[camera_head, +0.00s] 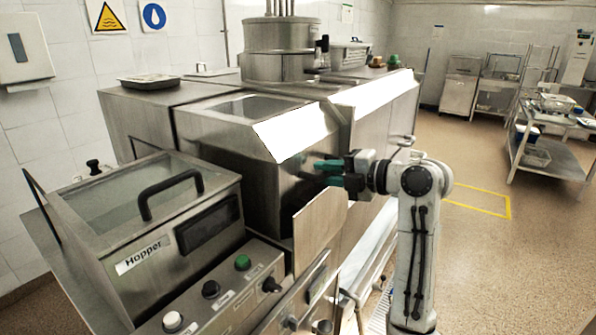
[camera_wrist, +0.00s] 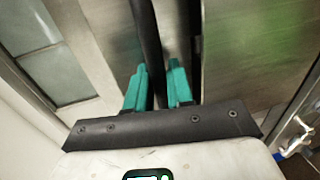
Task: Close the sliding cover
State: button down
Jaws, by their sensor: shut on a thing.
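A steel machine (camera_head: 240,150) stands at the middle of the head view, with a dark window on top and a bright sloped panel (camera_head: 298,130). My gripper (camera_head: 328,173) is at its right side, green fingers pointing left. In the wrist view my gripper (camera_wrist: 158,68) has its two fingers on either side of a long dark bar (camera_wrist: 145,30) and is shut on it. The bar runs along a steel panel (camera_wrist: 98,45). The head view hides this bar, and I cannot tell exactly which panel is the sliding cover.
A hopper box (camera_head: 150,215) with a black handle and a control panel (camera_head: 215,295) with knobs stand at front left. A thin steel plate (camera_head: 318,228) sticks up below my gripper. Open floor (camera_head: 490,260) lies to the right, before a steel rack (camera_head: 550,150).

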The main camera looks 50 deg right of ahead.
jog(key=shift+s+d+f, duration=0.1)
jog(key=shift+s+f, duration=0.05)
jog(key=shift+s, duration=1.75)
jog(key=c, duration=1.2)
grip_release()
jog(key=shift+s, duration=0.15)
jog(key=shift+o, duration=0.2)
jog(key=shift+b, duration=0.3)
jog(key=b+v, duration=0.1)
jog(key=v, duration=0.9)
jog(key=shift+s+b, duration=0.35)
jog(key=shift+b, duration=0.05)
